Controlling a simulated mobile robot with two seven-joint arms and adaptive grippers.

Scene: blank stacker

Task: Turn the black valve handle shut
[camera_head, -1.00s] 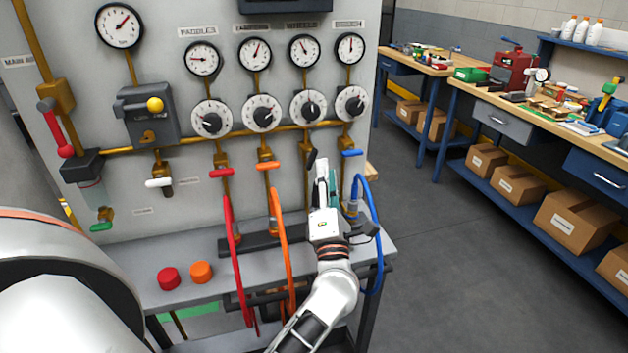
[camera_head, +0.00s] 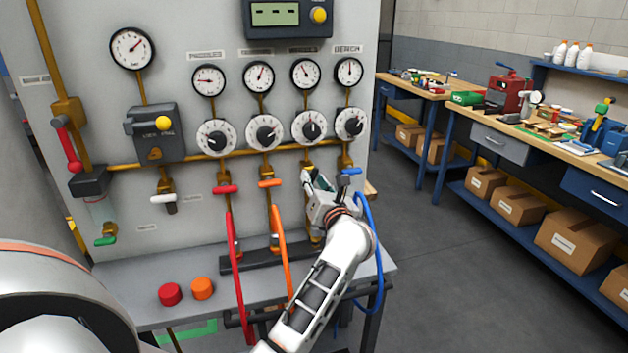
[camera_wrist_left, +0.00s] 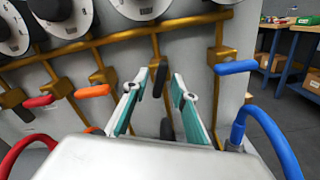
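The black valve handle (camera_wrist_left: 160,79) hangs nearly upright on its brass pipe, below a dial, in the left wrist view. My left gripper (camera_wrist_left: 161,82) is open, with its teal-lined fingers on either side of the handle's line. In the head view my left gripper (camera_head: 318,182) is at the panel, between the orange and blue handles, and hides most of the black handle. My right gripper is not in view.
An orange handle (camera_head: 270,183) and a red handle (camera_head: 225,189) are to the left, and a blue handle (camera_head: 349,171) is close on the right. Red (camera_head: 236,260), orange (camera_head: 281,250) and blue (camera_head: 371,250) hoses hang near my arm. Red and orange buttons sit on the ledge.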

